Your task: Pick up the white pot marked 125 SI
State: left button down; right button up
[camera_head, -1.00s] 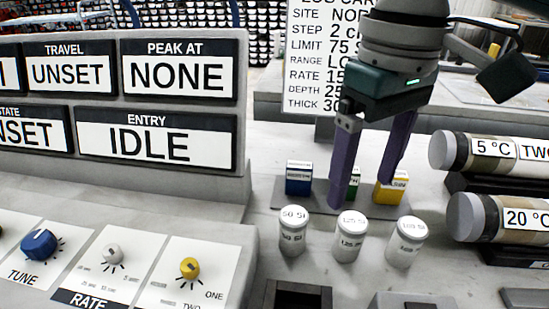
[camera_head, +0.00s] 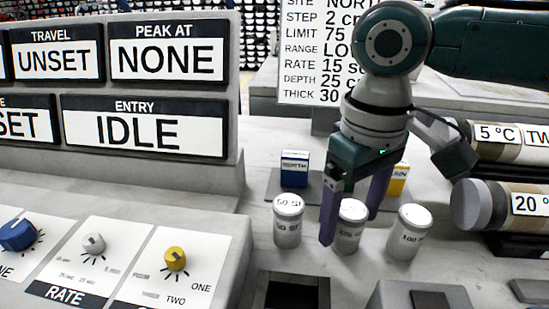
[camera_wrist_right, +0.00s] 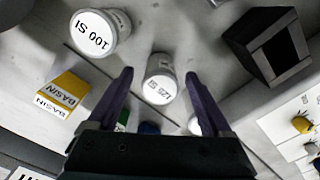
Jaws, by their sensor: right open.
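The white pot marked 125 SI (camera_head: 351,236) stands upright in the middle of a row of three. In the right wrist view it (camera_wrist_right: 161,80) appears between the fingertips, lid toward the camera. My right gripper (camera_head: 350,225) is open and low over it, one finger at its left front, the other behind its right side. The jaws also show in the right wrist view (camera_wrist_right: 158,74), with gaps to the pot. The 50 SI pot (camera_head: 288,228) stands to its left and the 100 SI pot (camera_head: 408,236) to its right. My left gripper is out of view.
Behind the pots are a blue box (camera_head: 294,170) and a yellow BASIN box (camera_head: 399,182); a green box (camera_wrist_right: 122,120) is mostly hidden. A dark open holder (camera_head: 292,292) lies in front. Labelled core tubes (camera_head: 505,208) lie right, a control panel (camera_head: 125,270) left.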

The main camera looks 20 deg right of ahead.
grip_shut()
dwell(0.6)
